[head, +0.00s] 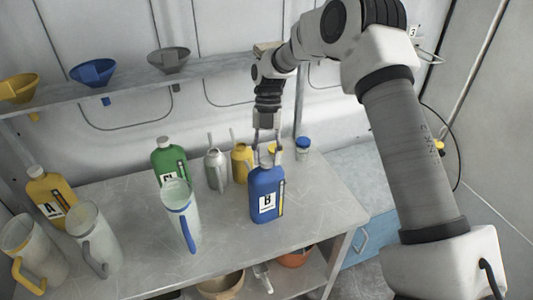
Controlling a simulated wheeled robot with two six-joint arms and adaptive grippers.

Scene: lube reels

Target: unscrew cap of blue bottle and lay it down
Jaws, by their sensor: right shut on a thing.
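My right gripper (267,158) comes down from above onto the bottle's top. Its fingers are shut around the cap (266,161), which is largely hidden between them. I cannot tell whether the cap is still seated on the neck. My left gripper does not show.
A green bottle (170,158), a yellow bottle (47,199) and several jugs stand to the left. A grey oil can (216,169), a yellow can (241,162) and a blue-lidded jar (303,148) are close behind. The bench's front right is clear.

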